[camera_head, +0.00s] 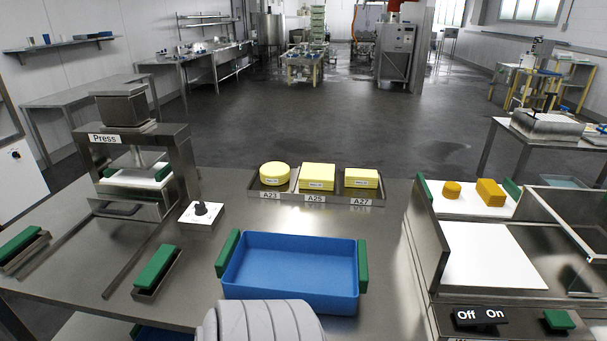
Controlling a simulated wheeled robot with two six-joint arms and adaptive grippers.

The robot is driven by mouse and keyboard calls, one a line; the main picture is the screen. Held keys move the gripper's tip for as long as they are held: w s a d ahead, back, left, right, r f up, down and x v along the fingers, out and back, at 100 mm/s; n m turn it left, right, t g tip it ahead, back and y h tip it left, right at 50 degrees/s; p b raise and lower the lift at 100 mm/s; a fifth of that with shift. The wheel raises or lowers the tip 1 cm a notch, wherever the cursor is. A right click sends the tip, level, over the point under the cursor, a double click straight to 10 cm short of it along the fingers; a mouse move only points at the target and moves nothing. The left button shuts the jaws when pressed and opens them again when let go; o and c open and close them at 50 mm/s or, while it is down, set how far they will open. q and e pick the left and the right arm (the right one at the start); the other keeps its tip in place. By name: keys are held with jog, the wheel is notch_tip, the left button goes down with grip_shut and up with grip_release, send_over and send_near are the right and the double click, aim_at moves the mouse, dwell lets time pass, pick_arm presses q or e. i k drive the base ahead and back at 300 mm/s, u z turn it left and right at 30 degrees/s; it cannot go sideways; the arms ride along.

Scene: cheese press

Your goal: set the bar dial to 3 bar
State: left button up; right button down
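The bar dial appears to be the dark knob (202,208) on a small white plate (196,222), on the steel table right of the press. Its scale marks and pointer are too small to read. The press (133,150), labelled "Press", stands at the left with a white block or mould inside its frame. Neither of my grippers shows in the head view. A grey ribbed part, which seems to be mine, fills the bottom centre.
A blue tray (290,295) with green handles stands right of the dial. A rack (330,196) of yellow cheeses, labelled A23, A25, A27, is behind it. Green-topped blocks (155,266) lie left. A machine with an Off/On switch (480,316) stands right. The table around the dial is clear.

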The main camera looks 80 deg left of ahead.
aim_at(200, 209)
jog(key=z, duration=0.55)
jog(key=k, duration=1.65)
jog(key=u, duration=0.2)
